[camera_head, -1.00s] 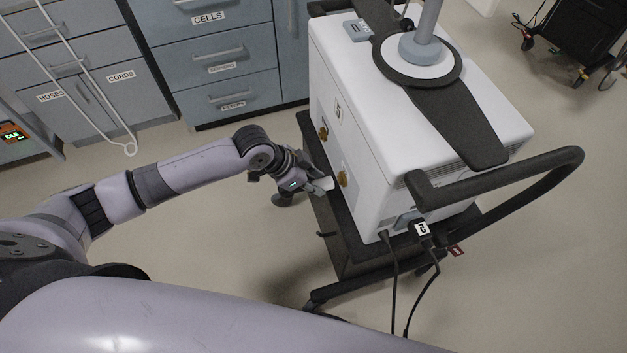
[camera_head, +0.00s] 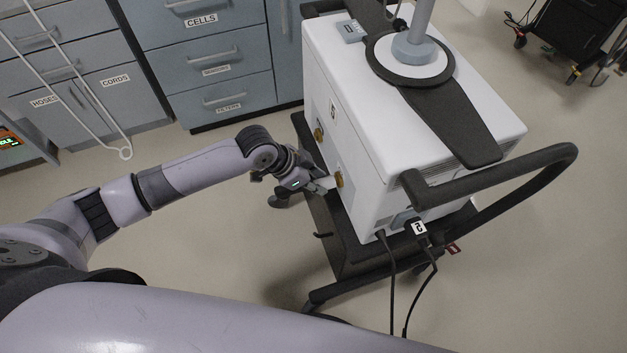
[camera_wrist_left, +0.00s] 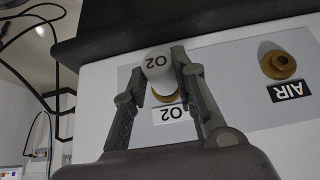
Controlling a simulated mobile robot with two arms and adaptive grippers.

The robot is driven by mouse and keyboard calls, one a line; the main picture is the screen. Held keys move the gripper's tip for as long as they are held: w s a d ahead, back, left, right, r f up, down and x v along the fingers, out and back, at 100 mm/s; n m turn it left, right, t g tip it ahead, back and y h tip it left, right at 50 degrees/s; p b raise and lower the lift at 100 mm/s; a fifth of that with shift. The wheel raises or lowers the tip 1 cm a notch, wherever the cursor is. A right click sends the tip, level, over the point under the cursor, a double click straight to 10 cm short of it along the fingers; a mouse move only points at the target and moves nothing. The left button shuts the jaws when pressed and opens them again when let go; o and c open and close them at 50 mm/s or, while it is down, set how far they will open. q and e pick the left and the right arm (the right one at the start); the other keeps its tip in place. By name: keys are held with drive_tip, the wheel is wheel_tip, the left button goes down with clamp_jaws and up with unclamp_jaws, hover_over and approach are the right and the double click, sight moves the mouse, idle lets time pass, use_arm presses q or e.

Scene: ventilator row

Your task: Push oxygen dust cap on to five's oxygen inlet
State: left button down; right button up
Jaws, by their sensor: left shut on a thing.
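The white oxygen dust cap marked O2 (camera_wrist_left: 158,66) is between the two fingers of my left gripper (camera_wrist_left: 162,68), which is shut on it. The brass oxygen inlet (camera_wrist_left: 166,97) shows partly behind the cap, above an O2 label (camera_wrist_left: 168,114) in the left wrist view. The cap overlaps the inlet in this view; I cannot tell whether they touch. In the head view my left gripper (camera_head: 326,184) is at the side of the white ventilator (camera_head: 400,110), close to the nearer brass inlet (camera_head: 339,180). My right gripper is not in view.
A second brass inlet, labelled AIR (camera_wrist_left: 279,65), is beside the oxygen inlet.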

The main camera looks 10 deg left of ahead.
use_arm(q)
drive_tip(key=shift+w+d, duration=0.2)
drive_tip(key=shift+d, duration=0.2)
drive_tip(key=shift+w+d+r, duration=0.15)
drive_tip(key=shift+d+r, duration=0.05)
idle(1.1)
drive_tip(key=c, duration=1.6)
unclamp_jaws()
drive_tip(key=o, duration=0.4)
drive_tip(key=shift+f, duration=0.15)
drive_tip(key=shift+a, duration=0.1)
